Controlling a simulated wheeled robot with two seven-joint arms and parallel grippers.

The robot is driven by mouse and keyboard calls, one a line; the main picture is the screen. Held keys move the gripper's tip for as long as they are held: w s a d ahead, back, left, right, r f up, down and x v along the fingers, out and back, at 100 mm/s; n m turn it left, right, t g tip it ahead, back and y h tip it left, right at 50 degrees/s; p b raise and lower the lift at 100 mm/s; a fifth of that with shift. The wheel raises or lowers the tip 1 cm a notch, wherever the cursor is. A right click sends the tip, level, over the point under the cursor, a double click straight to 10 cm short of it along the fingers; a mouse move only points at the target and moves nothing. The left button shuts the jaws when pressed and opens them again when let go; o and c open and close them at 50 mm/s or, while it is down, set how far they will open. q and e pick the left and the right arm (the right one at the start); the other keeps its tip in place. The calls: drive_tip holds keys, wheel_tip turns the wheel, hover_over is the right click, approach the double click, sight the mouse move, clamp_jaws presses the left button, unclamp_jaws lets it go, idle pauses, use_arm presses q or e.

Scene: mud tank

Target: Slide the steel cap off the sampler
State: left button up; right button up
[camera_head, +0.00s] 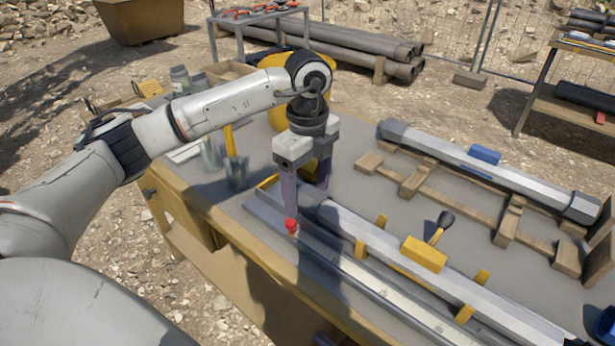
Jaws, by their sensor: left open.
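A long grey sampler tube (380,240) lies in yellow clips on the bench, with a yellow block (425,252) on top. My left gripper (306,199) points down over the tube's far-left end, its two fingers apart, one on each side of that end as seen here. I cannot tell whether they touch it. The fingers partly hide the end, and I cannot make out a separate steel cap there. A second long tube (500,177) with a blue block (484,154) rests on wooden supports at the right; its ends are darker. My right gripper is not in view.
A red knob (291,226) sits just below the nearer finger, beside a long rail (370,280). A black-knobbed handle (443,222) stands behind the yellow block. Bottles and a yellow-handled brush (231,150) stand left of the gripper.

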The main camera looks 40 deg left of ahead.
use_arm(q)
drive_tip(key=c, duration=1.5)
drive_tip(key=shift+w+a, duration=0.15)
drive_tip(key=shift+a, duration=1.35)
drive_tip(key=shift+w+a, duration=0.1)
drive_tip(key=shift+a, duration=1.35)
drive_tip(key=o, duration=1.5)
wheel_tip(320, 180, up, 10)
drive_tip(key=shift+r, duration=0.15)
